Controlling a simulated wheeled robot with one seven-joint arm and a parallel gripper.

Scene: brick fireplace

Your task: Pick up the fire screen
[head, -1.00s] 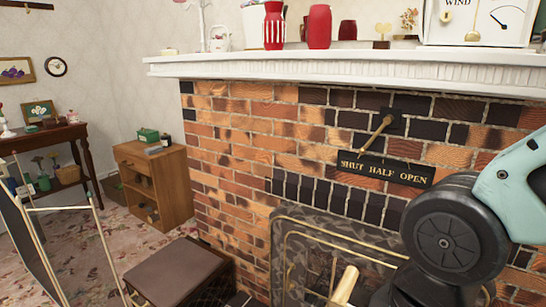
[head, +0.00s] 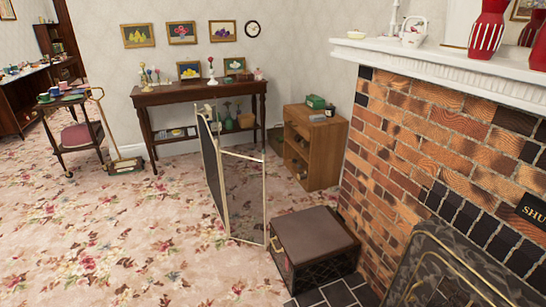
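The fire screen (head: 242,190) appears to be the folding mesh screen with thin pale-metal frames. It stands upright on the carpet near the middle of the head view, its panels set at an angle to each other. Its lower right edge is close to a brown-topped box (head: 315,235). My gripper and arm are not in view, so their position relative to the screen does not show.
The brick fireplace (head: 400,170) with a white mantel fills the right side. A dark grey patterned panel (head: 450,270) covers its opening. A wooden side table (head: 200,95) and a small cabinet (head: 318,150) stand behind the screen. Carpet (head: 110,235) at left and front is clear.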

